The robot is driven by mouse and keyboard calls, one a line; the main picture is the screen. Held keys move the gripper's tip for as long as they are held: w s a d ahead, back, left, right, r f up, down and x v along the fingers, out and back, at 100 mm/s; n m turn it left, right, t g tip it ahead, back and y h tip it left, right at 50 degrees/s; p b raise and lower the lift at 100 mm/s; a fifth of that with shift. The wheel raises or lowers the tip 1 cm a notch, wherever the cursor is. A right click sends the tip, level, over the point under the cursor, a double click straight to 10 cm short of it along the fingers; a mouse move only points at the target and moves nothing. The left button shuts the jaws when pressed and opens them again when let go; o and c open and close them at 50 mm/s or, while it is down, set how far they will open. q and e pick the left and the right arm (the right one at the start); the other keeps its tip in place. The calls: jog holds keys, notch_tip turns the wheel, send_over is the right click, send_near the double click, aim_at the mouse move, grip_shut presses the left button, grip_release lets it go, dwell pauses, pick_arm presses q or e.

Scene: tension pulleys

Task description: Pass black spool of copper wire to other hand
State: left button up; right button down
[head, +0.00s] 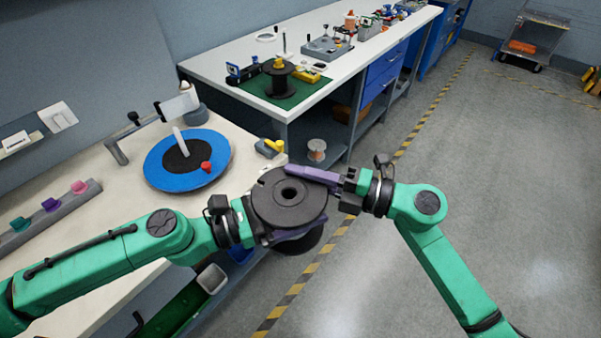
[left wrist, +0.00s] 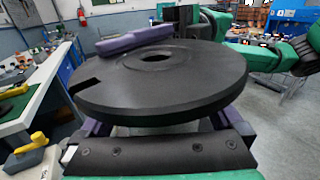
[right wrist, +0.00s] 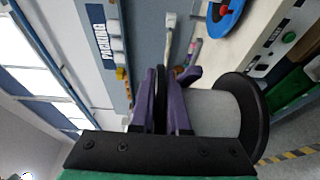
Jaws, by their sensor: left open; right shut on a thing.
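The black spool (head: 288,198) is in mid-air between my two arms, its upper flange facing up with a round centre hole. My right gripper (head: 312,176) is shut on the rim of that flange, one purple finger lying across its top. In the right wrist view the flange edge sits between both fingers, beside the spool's pale core (right wrist: 212,113). My left gripper (head: 284,234) is open, below the upper flange. In the left wrist view its purple fingers show on both sides under the flange (left wrist: 165,88). Their contact with the core is hidden.
A white bench on the left holds a blue disc (head: 188,160) and a yellow-handled tool (head: 270,147). A small copper-coloured spool (head: 317,150) stands near its corner. Another black spool (head: 278,78) stands on a green mat (head: 255,92) on the far bench.

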pick_arm(q)
jog(key=shift+v, duration=1.45)
jog(key=v, duration=0.8)
jog(key=w+a+f+m+t+y, duration=0.1)
jog(key=w+a+f+y, duration=0.15)
jog(key=a+f, duration=0.5)
jog(key=w+a+f+m+t+y, duration=0.1)
jog(key=a+f+m+y, duration=0.15)
jog(key=a+f, duration=0.45)
jog(key=s+a+f+m+g+y, duration=0.15)
jog(key=s+f, duration=0.25)
jog(key=f, duration=0.6)
jog(key=s+a+f+m+g+y, duration=0.1)
jog(key=s+a+f+m+y, duration=0.2)
jog(key=f, duration=0.6)
jog(key=s+a+f+g+y, duration=0.1)
jog(key=s+f+g+y, duration=0.2)
jog(key=f, duration=0.7)
jog(key=s+d+f+m+g+y, duration=0.1)
jog(key=s+d+f+m+g, duration=0.1)
jog(key=s+f+m, duration=0.4)
jog(key=s+d+f+m+g+y, duration=0.1)
jog(key=s+d+f+m+y, duration=0.1)
jog(key=s+d+f+m, duration=0.2)
jog(key=s+f+m, duration=0.3)
jog(key=s+m, duration=0.2)
jog(key=m, duration=0.3)
jog(key=shift+s+f+g, duration=0.15)
jog(key=shift+s+g, duration=0.05)
jog(key=shift+g, duration=0.15)
